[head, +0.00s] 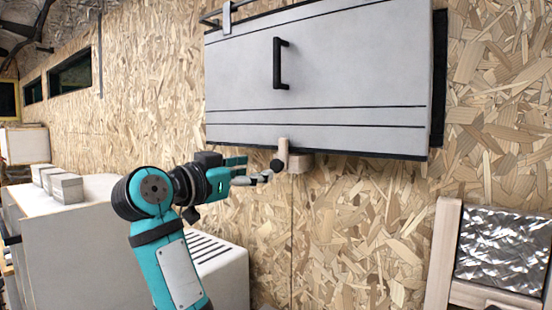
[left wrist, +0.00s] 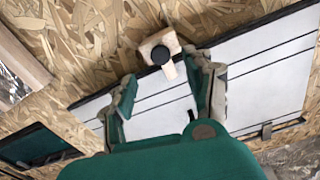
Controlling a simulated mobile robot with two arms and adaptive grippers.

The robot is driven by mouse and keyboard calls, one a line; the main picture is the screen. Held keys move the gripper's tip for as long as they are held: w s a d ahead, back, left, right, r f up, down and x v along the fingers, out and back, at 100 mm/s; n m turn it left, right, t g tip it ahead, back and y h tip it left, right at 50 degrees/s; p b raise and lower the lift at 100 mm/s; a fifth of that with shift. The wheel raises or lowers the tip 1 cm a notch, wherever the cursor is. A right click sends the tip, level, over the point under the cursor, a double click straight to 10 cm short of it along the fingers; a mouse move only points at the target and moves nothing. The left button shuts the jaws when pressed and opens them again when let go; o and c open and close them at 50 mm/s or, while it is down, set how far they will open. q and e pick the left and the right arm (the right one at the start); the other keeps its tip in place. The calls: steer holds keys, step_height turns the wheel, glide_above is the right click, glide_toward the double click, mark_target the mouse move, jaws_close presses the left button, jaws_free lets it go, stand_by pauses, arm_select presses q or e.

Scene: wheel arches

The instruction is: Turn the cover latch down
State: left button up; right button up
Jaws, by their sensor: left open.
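The cover is a light grey panel (head: 340,80) with a black handle (head: 281,63), shut against the wall. The cover latch (head: 283,150) is a pale wooden bar with a black round pivot, at the cover's lower edge. Its bar points up over the cover; behind it is a wooden block (head: 299,162). My left gripper (head: 262,170) is open and empty, just left of the latch. In the left wrist view the latch (left wrist: 167,70) shows ahead, between the open fingers (left wrist: 162,82); I cannot tell whether they touch it. My right gripper is not in view.
A pale cabinet (head: 60,240) with small blocks (head: 66,187) on top stands at the left. A wooden frame with a shiny metal panel (head: 503,247) is at the lower right. The chipboard wall (head: 350,220) below the cover is clear.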

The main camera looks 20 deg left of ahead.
mark_target(275, 167)
arm_select(q)
steer(key=p+x, duration=0.2)
steer(key=x, duration=0.5)
steer(key=shift+w+p, duration=0.3)
steer(key=shift+w+d+f, duration=0.1)
steer(key=shift+w+d, duration=0.1)
steer(key=shift+w, duration=0.25)
jaws_close()
